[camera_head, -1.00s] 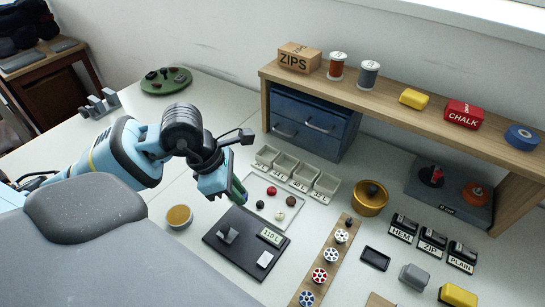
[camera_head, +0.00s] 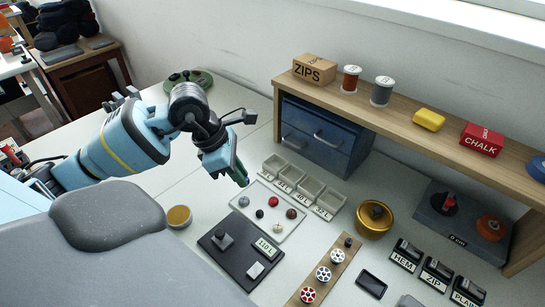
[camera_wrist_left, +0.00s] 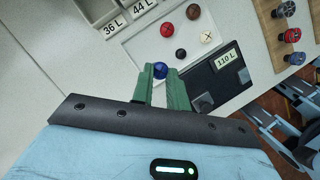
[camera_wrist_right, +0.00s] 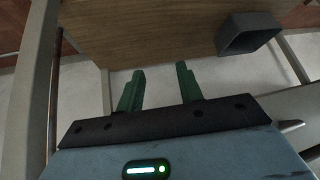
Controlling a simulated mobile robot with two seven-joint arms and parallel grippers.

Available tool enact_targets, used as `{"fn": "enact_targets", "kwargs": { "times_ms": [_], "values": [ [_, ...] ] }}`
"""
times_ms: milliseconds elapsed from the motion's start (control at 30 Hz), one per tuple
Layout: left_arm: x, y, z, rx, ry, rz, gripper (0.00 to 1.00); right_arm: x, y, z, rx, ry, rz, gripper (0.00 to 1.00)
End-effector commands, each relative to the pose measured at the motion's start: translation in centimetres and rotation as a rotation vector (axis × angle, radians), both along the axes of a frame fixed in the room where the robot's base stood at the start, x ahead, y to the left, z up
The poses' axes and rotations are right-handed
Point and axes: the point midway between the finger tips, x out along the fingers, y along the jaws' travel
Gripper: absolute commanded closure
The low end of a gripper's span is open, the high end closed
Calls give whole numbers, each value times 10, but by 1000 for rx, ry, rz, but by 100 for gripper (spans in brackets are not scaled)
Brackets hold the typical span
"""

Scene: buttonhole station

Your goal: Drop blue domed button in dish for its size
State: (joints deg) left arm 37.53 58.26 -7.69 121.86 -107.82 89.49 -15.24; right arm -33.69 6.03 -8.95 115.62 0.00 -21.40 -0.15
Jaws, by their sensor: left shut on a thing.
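My left gripper (camera_head: 243,184) is above the near left corner of the clear button tray (camera_head: 296,229). In the left wrist view its green fingers (camera_wrist_left: 164,74) are close together, with the blue domed button (camera_wrist_left: 160,70) between the tips. In the head view a bluish round piece shows just below the fingertips; contact is not clear there. Several small pale dishes (camera_head: 297,184) stand in a row behind the tray; the left wrist view shows labels 36 L and 44 L. A dark gauge (camera_head: 225,260) reads 110 L. My right gripper (camera_wrist_right: 160,86) is open and empty.
Red (camera_head: 272,201), black (camera_head: 259,213), brown (camera_head: 291,213) and cream (camera_head: 278,227) buttons lie on the tray. A brass bowl (camera_head: 374,220) stands right of the dishes. A blue drawer box (camera_head: 322,140) and wooden shelf (camera_head: 420,140) stand behind. A wooden panel (camera_wrist_right: 150,35) faces my right gripper.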

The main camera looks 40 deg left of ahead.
Motion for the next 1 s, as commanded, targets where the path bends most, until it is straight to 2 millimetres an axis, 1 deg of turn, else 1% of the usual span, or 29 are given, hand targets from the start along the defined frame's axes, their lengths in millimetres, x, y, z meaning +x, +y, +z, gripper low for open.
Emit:
{"fn": "enact_targets", "kwargs": {
  "times_ms": [33,200,500,600,700,800,1000],
  "values": [
    [12,0,3,-6,-5,2,100,1,0,3,1,-4,0,64],
    [45,4,-1,-5,-5,3,100,4,0,8,1,-12,-1,64],
    [100,11,-7,-4,-3,1,100,5,0,12,0,-15,-1,64],
    [114,12,-9,-3,-1,-1,100,5,0,13,0,-16,-1,64],
    [124,14,-10,-2,-1,0,100,4,-1,13,0,-15,-1,64],
    [130,15,-11,-1,-1,-1,100,4,-1,12,-1,-15,-1,64],
    [131,16,-12,0,0,-1,100,4,-1,12,-1,-15,-1,64]
  ]
}}
